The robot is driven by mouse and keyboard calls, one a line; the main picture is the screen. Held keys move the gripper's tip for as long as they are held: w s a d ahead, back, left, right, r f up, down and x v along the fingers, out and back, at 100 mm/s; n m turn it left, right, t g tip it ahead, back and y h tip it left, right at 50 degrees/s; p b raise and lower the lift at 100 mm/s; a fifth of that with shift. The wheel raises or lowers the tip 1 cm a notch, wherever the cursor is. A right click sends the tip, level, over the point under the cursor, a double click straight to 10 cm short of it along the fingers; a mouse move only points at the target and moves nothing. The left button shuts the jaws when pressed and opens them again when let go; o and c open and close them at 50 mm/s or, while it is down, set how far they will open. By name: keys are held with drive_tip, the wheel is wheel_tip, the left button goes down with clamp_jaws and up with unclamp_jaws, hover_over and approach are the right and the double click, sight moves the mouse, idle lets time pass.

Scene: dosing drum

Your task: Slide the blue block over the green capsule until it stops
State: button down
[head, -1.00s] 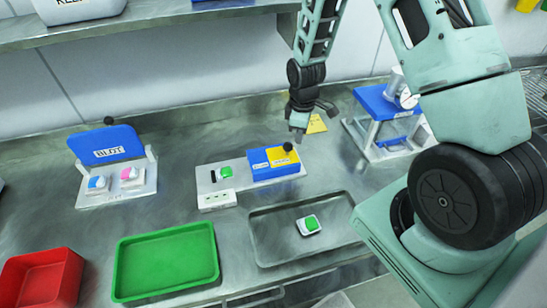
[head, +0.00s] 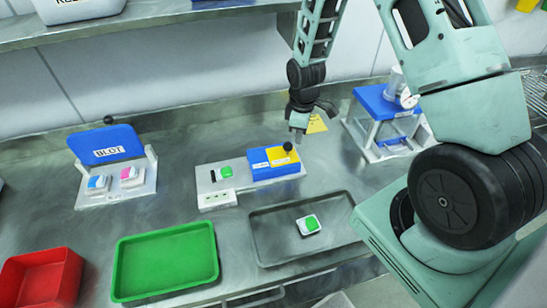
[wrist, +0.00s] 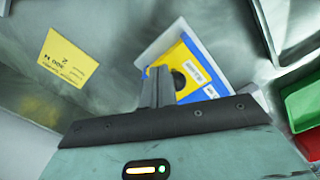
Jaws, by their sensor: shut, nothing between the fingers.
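The blue block (head: 262,171) sits at the right end of a pale base plate (head: 205,176). Its right part is yellow with a black knob (head: 288,146) on top. The green capsule (head: 226,171) sits on the same plate, left of the block, with a gap between them and uncovered. My gripper (head: 297,133) is shut and empty, just above and beside the knob end of the block. In the wrist view the closed fingers (wrist: 158,84) overlap the block's near edge, and the blue block (wrist: 206,55) shows beyond them. I cannot tell whether they touch it.
A grey tray (head: 262,247) with another green capsule (head: 309,224) lies in front. Green (head: 125,270) and red (head: 15,285) trays stand front left. A blue-lidded BLOT stand (head: 150,186) is at left, a blue-topped press (head: 378,101) at right. A yellow note (head: 316,124) lies behind.

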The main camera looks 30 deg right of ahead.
sight(263, 158)
drive_tip(key=shift+f, duration=0.3)
drive_tip(key=shift+f+b, duration=1.45)
drive_tip(key=shift+f, duration=0.3)
drive_tip(key=shift+w+a, duration=0.6)
drive_tip(key=shift+a, duration=1.4)
drive_tip(key=shift+w+a, duration=0.55)
drive_tip(key=shift+a, duration=1.5)
drive_tip(key=shift+w+a, duration=0.6)
drive_tip(key=shift+a, duration=1.4)
drive_tip(key=shift+d, duration=0.15)
drive_tip(key=shift+s+d, duration=0.2)
drive_tip(key=shift+d, duration=0.35)
wheel_tip(263, 158, up, 8)
drive_tip(key=p, duration=0.5)
